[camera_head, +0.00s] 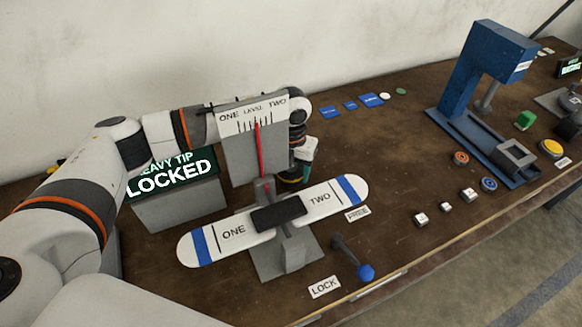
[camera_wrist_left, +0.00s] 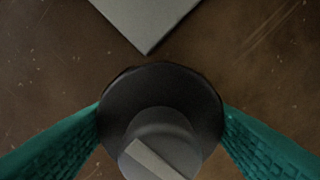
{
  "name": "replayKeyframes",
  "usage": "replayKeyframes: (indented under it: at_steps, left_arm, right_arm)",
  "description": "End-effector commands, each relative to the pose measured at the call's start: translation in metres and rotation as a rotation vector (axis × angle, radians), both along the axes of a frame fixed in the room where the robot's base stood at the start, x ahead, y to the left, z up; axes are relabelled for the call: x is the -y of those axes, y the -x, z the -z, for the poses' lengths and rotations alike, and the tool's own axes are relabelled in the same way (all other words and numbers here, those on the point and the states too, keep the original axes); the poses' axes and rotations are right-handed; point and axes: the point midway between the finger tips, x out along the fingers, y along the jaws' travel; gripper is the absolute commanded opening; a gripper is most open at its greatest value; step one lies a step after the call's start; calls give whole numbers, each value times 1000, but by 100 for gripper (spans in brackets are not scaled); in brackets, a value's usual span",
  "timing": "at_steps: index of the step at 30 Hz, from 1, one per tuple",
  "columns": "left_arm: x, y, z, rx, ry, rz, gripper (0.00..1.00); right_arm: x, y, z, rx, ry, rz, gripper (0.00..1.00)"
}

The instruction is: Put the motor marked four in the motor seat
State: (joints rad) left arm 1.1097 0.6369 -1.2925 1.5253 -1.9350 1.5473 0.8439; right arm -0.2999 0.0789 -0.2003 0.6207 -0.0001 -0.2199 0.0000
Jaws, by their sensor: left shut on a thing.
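My left gripper (camera_head: 302,165) is behind the right half of a balance beam (camera_head: 232,234), low over the table. Its teal fingers are shut on a dark round motor (camera_wrist_left: 160,95), which also shows in the head view (camera_head: 288,180), partly hidden by the beam. In the left wrist view, the motor has a wide dark disc and a smaller grey cap with a pale bar. No number is readable on it. I cannot make out which part is the motor seat. My right gripper is not in view.
A lit sign (camera_head: 172,175) reads LOCKED. A level board (camera_head: 253,118) with a red needle stands behind the beam. A lever with a blue knob (camera_head: 365,272) is near the LOCK label. A blue press (camera_head: 465,80), small round parts (camera_head: 460,158) and cubes (camera_head: 469,195) are at right.

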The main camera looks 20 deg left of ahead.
Motion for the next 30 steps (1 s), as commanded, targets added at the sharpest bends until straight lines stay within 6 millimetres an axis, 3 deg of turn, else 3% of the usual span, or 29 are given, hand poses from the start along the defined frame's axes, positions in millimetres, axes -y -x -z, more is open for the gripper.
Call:
replayKeyframes:
  at_steps: [11, 12, 15, 24, 30]
  left_arm:
    - [0, -1, 6, 4, 2, 0, 22]
    - [0, -1, 6, 3, 1, 0, 68]
    - [0, 0, 5, 2, 0, 0, 84]
    - [0, 0, 4, 2, 0, 0, 85]
    - [0, -1, -17, 5, 2, 0, 85]
  right_arm:
    - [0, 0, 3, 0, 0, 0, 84]
    - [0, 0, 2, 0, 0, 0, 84]
    - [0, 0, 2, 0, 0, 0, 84]
    - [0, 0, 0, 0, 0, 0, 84]
    - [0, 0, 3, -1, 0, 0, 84]
